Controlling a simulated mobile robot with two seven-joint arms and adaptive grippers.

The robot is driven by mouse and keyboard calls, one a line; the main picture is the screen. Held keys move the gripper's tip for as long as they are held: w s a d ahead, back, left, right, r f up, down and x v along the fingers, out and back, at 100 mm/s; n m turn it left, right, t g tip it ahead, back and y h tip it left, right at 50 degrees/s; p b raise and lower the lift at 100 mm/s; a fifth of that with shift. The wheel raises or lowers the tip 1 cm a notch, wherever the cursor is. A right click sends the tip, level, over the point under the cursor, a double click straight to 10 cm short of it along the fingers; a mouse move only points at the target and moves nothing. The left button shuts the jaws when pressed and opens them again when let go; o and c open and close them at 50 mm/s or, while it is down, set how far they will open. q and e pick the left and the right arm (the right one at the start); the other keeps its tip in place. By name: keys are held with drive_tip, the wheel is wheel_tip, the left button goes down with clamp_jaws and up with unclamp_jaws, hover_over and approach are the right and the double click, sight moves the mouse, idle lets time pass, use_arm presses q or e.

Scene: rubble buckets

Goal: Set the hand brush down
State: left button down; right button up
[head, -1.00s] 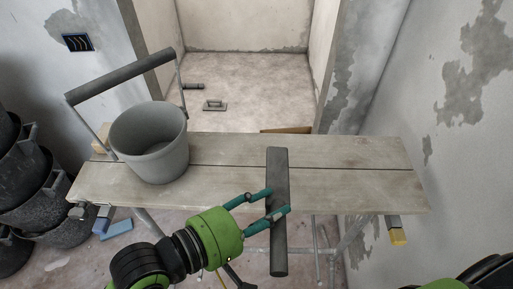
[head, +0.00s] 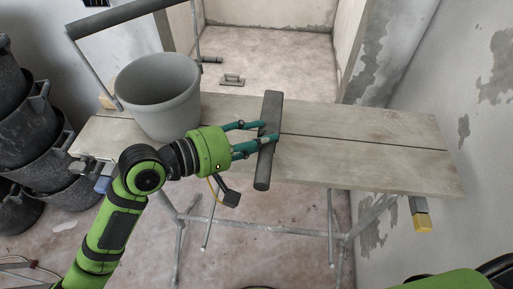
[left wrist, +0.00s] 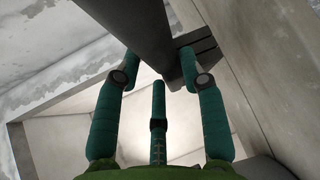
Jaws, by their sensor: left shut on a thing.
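The hand brush (head: 268,160) is a long dark grey bar in the head view. My left gripper (head: 262,134) is shut on it near its middle. The brush overlaps the plank bench (head: 350,135) in the picture, its near end about at the front edge. I cannot tell whether it touches the planks or is held above them. In the left wrist view the brush (left wrist: 135,25) passes between the teal fingers (left wrist: 160,75), with a dark grooved block beside it. My right gripper is out of view; only part of my right arm shows at the bottom right.
The planks right of the brush are bare. Stacked dark buckets (head: 40,150) stand at the left. A trowel (head: 232,79) lies on the floor behind.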

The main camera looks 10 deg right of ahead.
use_arm(q)
wheel_tip(320, 180, down, 3)
drive_tip(key=shift+w+f, duration=0.1)
drive_tip(key=shift+f, duration=0.5)
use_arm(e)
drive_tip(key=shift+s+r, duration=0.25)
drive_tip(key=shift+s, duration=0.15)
use_arm(q)
drive_tip(key=c, duration=0.7)
unclamp_jaws()
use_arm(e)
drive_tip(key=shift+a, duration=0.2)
